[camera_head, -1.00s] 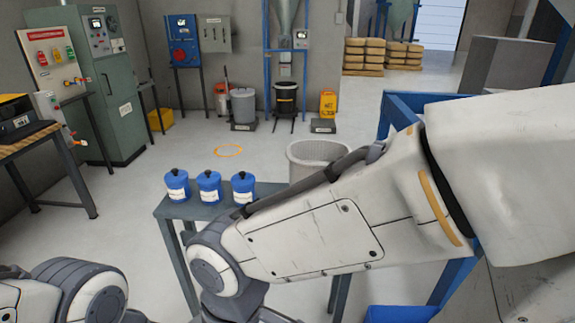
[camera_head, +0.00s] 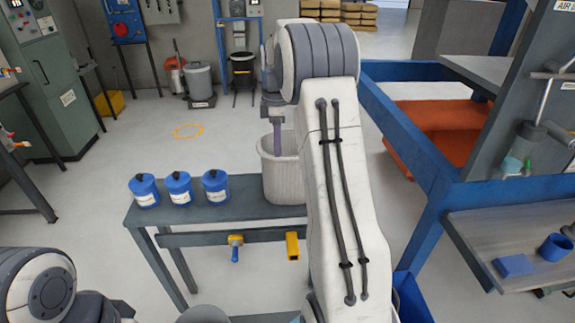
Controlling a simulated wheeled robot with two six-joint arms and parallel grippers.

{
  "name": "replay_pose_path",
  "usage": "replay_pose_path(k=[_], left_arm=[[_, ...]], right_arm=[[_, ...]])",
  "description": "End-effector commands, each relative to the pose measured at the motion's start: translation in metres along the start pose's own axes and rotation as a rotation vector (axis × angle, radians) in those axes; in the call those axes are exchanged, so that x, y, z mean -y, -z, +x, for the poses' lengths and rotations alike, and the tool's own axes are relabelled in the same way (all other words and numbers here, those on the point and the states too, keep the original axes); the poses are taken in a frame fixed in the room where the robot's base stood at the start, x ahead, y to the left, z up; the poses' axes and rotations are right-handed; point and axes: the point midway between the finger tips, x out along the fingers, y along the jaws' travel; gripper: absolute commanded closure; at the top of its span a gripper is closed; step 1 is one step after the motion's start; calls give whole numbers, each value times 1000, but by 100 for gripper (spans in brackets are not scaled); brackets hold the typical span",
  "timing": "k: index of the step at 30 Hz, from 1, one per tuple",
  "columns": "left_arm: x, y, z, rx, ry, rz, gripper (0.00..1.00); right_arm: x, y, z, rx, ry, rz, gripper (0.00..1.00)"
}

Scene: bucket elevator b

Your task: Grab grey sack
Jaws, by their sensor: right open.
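A light grey, ribbed, open-topped container (camera_head: 283,181) stands at the right end of the grey bench; it may be the grey sack, but I cannot tell for sure. My right gripper (camera_head: 277,137) points down at the container's open top, with its lower part in front of or inside the rim; I cannot tell which. It is open and partly hidden by my right wrist. My right forearm covers the container's right side. My left arm shows at the lower left, but its gripper is out of view.
Several blue lidded pots, such as this one (camera_head: 178,188), stand on the bench (camera_head: 240,207) left of the container. A blue frame (camera_head: 405,135) with an orange bin (camera_head: 440,130) is on the right. Open floor lies behind the bench, with a yellow ring (camera_head: 188,131) on it.

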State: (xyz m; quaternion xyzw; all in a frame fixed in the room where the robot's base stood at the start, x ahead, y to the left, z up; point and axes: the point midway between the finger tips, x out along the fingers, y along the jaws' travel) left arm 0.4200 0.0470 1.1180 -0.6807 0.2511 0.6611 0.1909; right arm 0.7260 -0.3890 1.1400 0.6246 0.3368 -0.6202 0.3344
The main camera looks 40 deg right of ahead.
Motion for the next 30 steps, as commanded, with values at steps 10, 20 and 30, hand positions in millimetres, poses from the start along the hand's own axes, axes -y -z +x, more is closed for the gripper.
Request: replay_pose_path(k=[10,20,30], left_arm=[[-1,0,-11,0,0,0,50],[-1,1,-20,0,0,-1,50],[-3,2,-37,0,0,-2,50]], right_arm=[[-25,-53,29,8,7,-33,59],[-28,-51,60,7,4,-33,59],[-31,-48,104,7,3,-32,59]])
